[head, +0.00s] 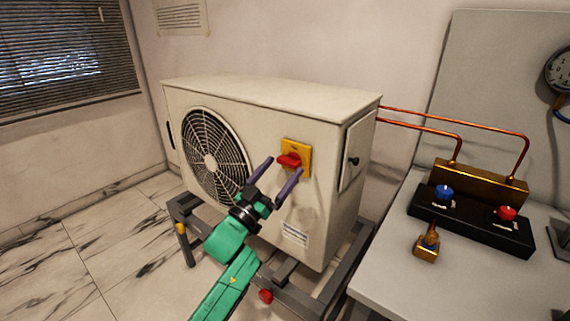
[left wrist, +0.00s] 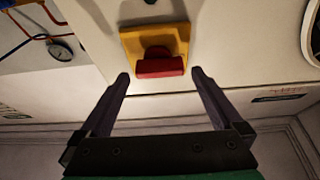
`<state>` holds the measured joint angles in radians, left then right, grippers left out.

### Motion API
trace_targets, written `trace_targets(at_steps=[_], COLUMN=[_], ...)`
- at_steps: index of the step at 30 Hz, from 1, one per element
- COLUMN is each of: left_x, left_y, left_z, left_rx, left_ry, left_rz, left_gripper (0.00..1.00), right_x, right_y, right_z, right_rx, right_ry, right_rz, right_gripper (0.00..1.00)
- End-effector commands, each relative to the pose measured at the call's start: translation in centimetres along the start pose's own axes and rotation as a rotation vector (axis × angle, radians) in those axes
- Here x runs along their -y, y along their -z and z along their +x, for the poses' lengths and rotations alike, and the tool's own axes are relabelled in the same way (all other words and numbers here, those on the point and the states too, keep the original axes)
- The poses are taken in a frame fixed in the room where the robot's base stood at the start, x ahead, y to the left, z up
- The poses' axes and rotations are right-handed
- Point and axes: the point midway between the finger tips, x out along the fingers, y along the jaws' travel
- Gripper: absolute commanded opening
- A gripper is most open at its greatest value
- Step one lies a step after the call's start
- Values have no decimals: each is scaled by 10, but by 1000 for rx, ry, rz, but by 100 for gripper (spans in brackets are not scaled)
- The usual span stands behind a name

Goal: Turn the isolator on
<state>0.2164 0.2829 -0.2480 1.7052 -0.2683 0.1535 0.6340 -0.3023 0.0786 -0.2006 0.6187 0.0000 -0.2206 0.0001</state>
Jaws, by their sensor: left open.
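The isolator is a red handle (head: 289,160) on a yellow plate (head: 303,151), fixed to the front of a cream outdoor unit (head: 265,98). In the head view the handle looks roughly level across the plate. My left gripper (head: 284,165) is open, its two purple fingers pointing at the isolator from below. In the left wrist view the red handle (left wrist: 160,67) and yellow plate (left wrist: 133,42) show just beyond and between the open fingertips (left wrist: 160,75). The fingers look apart from the handle, with nothing between them. My right gripper is not in view.
The unit stands on a grey metal frame (head: 187,243). A grey bench (head: 395,270) at right carries a black-based manifold (head: 470,228) with a blue knob (head: 444,192) and a red knob (head: 506,213). Copper pipes (head: 430,127) run from the unit to it. Open tiled floor lies at left.

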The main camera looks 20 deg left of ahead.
Motion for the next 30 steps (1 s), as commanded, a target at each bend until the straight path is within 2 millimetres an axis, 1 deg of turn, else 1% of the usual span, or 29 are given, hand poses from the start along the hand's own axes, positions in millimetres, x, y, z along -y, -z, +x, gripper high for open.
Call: trace_targets(at_steps=[1, 4, 12, 14, 15, 17, 18, 26, 30], left_x=[0, 0, 0, 0, 0, 0, 0, 0, 1], left_y=[1, 0, -1, -1, -1, -1, -1, -1, -1], left_z=[9, 19, 21, 21, 21, 21, 21, 21, 20], left_rx=[-2, 1, 1, 1, 1, 1, 1, 2, 2], left_ry=[1, 0, 0, 0, 0, 0, 0, -7, -24], left_rz=[-1, 0, 0, 0, 0, 0, 0, 19, 61], left_gripper=[100, 100, 100, 77, 62, 39, 24, 24, 24], right_x=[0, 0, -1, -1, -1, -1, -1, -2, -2], right_y=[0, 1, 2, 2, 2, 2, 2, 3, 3], right_z=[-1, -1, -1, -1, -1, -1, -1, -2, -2], right_rx=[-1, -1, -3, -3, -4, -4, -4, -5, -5], right_ry=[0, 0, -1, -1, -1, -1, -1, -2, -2], right_rz=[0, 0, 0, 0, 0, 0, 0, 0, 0], right_gripper=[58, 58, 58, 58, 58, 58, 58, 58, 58])
